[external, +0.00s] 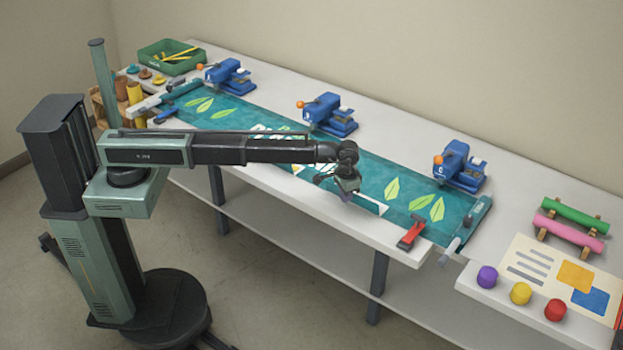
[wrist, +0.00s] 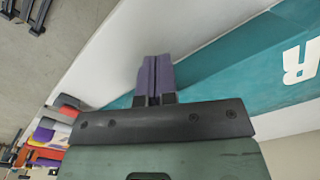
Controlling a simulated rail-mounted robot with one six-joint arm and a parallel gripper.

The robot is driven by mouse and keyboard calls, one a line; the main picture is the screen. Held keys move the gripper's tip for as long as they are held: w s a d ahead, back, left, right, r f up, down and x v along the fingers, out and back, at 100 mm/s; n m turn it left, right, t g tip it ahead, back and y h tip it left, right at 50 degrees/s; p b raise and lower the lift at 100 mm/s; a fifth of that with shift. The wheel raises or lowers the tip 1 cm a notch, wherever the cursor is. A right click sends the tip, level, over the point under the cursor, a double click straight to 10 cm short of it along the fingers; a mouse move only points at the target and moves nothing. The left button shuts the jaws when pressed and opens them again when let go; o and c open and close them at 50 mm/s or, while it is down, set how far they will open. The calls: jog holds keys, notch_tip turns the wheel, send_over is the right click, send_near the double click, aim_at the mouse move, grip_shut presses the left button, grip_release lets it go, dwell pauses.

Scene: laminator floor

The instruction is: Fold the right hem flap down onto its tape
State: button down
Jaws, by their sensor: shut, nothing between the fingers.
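A long teal banner (external: 356,182) with yellow-green leaves and white lettering lies along the table. At its right end a narrow teal strip with a pale grey bar, apparently the right hem flap (external: 474,216), runs across the banner's width; I cannot tell how far it is raised, and no tape can be made out. My gripper (external: 347,194) is above the banner's front part, left of that end and well apart from it. In the wrist view my purple fingers (wrist: 154,78) are pressed together and empty, with the banner (wrist: 225,72) and part of a white letter beyond.
A red clamp (external: 411,232) sits at the front right edge and a blue clamp (external: 166,114) at the front left. Blue presses (external: 459,168) line the back edge. Pink and green rolls (external: 569,226), a printed sheet and coloured knobs stand at far right. A green crate (external: 168,57) is at far left.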

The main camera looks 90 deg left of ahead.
jog(key=shift+a+f, duration=0.1)
jog(key=shift+f, duration=0.1)
jog(key=shift+w+a, duration=0.55)
jog(key=shift+a, duration=0.25)
jog(key=shift+w+a, duration=0.6)
jog(key=shift+a, duration=0.2)
jog(key=shift+w+a, duration=0.55)
jog(key=shift+a, duration=0.25)
jog(key=shift+w+a+f+b, duration=0.3)
jog(key=shift+w+a, duration=0.1)
jog(key=shift+a, duration=0.1)
jog(key=shift+w+a+f+b, duration=0.25)
jog(key=shift+w+a+f, duration=0.1)
jog(key=shift+a, duration=0.15)
jog(key=shift+f, duration=0.1)
jog(key=shift+f+b, duration=0.35)
jog(key=shift+b, duration=0.15)
jog(key=shift+f+b, duration=0.7)
jog(key=shift+r, duration=0.1)
